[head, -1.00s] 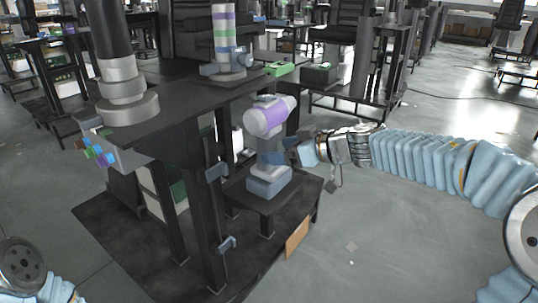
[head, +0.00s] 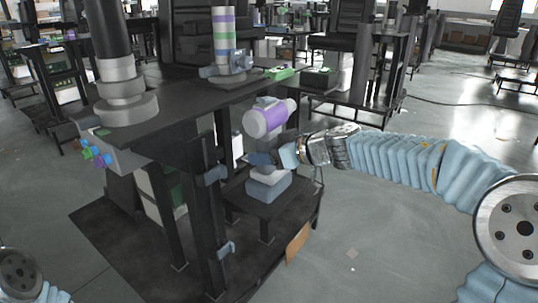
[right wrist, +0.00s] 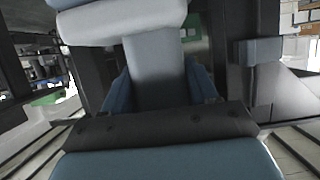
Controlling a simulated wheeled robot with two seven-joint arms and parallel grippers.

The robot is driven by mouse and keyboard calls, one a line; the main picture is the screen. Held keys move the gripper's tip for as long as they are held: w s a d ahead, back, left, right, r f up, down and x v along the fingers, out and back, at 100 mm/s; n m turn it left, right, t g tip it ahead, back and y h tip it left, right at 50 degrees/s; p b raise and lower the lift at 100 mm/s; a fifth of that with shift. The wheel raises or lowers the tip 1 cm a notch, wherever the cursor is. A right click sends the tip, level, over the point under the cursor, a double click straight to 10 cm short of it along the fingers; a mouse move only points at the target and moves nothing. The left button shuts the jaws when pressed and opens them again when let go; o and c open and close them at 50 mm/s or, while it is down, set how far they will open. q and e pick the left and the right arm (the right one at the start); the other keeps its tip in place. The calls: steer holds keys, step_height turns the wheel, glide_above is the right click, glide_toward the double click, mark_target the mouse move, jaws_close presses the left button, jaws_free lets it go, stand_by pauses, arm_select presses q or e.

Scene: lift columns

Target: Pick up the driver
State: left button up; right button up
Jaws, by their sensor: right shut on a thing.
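The driver (head: 270,119) has a white and purple body on top and a grey-blue base. It stands upright on a small black shelf (head: 305,192) at the side of the workbench. My right gripper (head: 268,159) comes in from the right and is shut on the driver's handle, between body and base. In the right wrist view the pale handle (right wrist: 158,72) sits between the two blue fingers, with the white body above. The gripper hides most of the handle in the head view. Only part of my left arm shows at the lower left; its gripper is out of view.
A dark workbench (head: 165,108) with a thick grey and black column (head: 122,85) stands left of the driver. A banded column (head: 224,32) and a green box (head: 281,73) are behind it. A black post stands close at left. The floor at right is open.

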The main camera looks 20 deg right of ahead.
steer(key=shift+r, duration=0.1)
jaws_close()
steer(key=shift+r, duration=0.1)
